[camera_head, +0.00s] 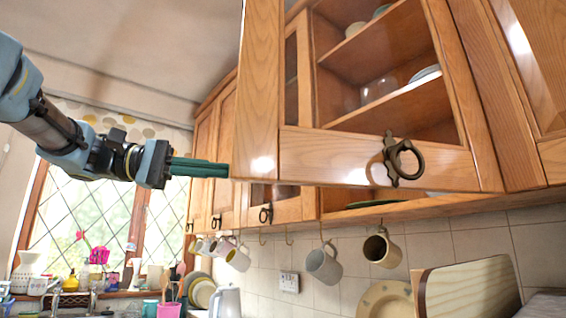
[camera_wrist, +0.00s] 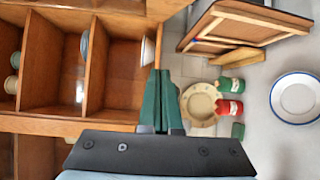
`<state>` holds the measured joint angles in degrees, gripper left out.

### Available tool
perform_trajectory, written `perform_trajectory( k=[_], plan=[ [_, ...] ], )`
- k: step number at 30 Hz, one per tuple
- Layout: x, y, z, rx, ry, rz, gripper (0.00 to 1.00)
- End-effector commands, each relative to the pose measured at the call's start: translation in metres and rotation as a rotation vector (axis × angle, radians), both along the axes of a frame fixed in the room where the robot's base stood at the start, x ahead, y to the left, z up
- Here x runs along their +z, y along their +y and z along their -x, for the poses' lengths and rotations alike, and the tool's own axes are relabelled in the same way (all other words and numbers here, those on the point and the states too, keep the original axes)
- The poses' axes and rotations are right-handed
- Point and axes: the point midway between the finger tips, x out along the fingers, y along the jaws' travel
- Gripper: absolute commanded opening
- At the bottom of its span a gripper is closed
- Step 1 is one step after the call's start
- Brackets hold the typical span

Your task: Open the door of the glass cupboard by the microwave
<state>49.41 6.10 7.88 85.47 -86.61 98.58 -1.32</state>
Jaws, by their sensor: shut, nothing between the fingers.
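The glass cupboard's wooden door (camera_head: 260,95) stands swung out from the cupboard in the head view. A dark ring handle (camera_head: 400,160) hangs on its lower rail. Shelves (camera_head: 375,50) with dishes show through its pane. My gripper (camera_head: 228,170) is at the door's left lower edge, its green fingers shut and empty. The tips end right by that edge in the picture; I cannot tell whether they touch it. In the wrist view the shut fingers (camera_wrist: 160,75) point past the open cupboard interior (camera_wrist: 120,75), with bowls on its shelves. No microwave is recognisable.
Mugs (camera_head: 323,263) hang on hooks below the cupboards. Wooden boards (camera_head: 470,290) and a plate (camera_head: 385,299) stand against the tiles. Closed cupboard doors (camera_head: 225,150) continue to the left, by the window. In the wrist view, red and green jars (camera_wrist: 229,108) and a white plate (camera_wrist: 296,98) are below.

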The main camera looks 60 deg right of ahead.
Motion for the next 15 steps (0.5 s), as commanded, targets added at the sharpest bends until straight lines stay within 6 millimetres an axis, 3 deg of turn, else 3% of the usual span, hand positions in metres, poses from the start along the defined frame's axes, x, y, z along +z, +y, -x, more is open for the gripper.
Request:
perform_trajectory(
  k=[1, 4, 8, 15],
  plan=[
    [0.017, 0.002, 0.011, -0.046, 0.007, 0.04, 0.0],
    [0.033, 0.005, 0.024, -0.094, 0.017, 0.082, 0.0],
    [0.037, 0.0, 0.036, -0.108, 0.021, 0.093, 0.0],
    [0.038, -0.025, 0.073, -0.107, 0.021, 0.089, 0.0]
  ],
)
